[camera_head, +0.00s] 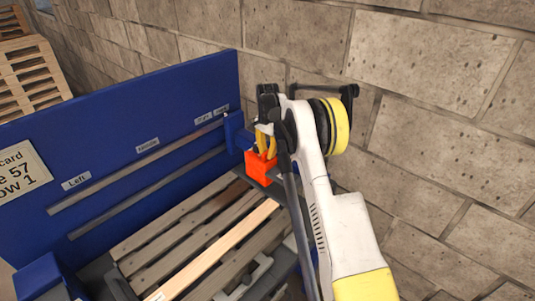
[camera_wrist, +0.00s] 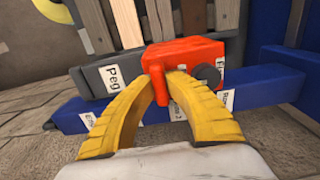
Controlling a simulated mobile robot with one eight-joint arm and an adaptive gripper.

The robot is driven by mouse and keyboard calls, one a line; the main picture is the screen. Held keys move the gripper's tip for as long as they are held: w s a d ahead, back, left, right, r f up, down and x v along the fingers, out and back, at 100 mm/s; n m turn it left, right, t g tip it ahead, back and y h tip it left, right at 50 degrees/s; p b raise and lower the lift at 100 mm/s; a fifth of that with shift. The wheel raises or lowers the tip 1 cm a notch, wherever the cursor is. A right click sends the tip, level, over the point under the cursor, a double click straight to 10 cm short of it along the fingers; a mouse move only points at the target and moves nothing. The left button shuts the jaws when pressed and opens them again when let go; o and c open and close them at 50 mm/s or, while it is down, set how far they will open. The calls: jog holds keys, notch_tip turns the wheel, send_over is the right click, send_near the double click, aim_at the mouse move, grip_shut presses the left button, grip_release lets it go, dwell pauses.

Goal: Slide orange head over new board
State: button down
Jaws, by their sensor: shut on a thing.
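The orange head (camera_head: 261,167) is a boxy block at the right end of the rails, by the far right corner of the pallet. It also shows in the wrist view (camera_wrist: 203,53), with a small handle in front and a dark round knob. My gripper (camera_head: 265,150) has yellow fingers shut on that handle, as the wrist view shows (camera_wrist: 158,88). The new board (camera_head: 225,248) looks like the paler plank among the weathered slats of the pallet (camera_head: 192,213). The head is beyond this plank's far end; the arm partly hides that area.
A blue panel (camera_head: 120,120) with two grey rails (camera_head: 140,165) and labels, including "Left" and "Middle", stands behind the pallet. A grey block labelled "Peg" (camera_wrist: 113,78) is beside the head. A block wall (camera_head: 440,110) rises close on the right.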

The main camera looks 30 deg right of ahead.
jog(key=s+d, duration=0.1)
jog(key=s, duration=0.1)
jog(key=s+d+b, duration=0.1)
jog(key=s, duration=0.2)
jog(key=s+d+b, duration=0.1)
jog(key=s, duration=0.2)
jog(key=shift+s, duration=0.1)
jog(key=c, duration=1.7)
grip_release()
jog(key=shift+o, duration=0.2)
notch_tip(320, 180, up, 12)
jog(key=shift+a, duration=0.15)
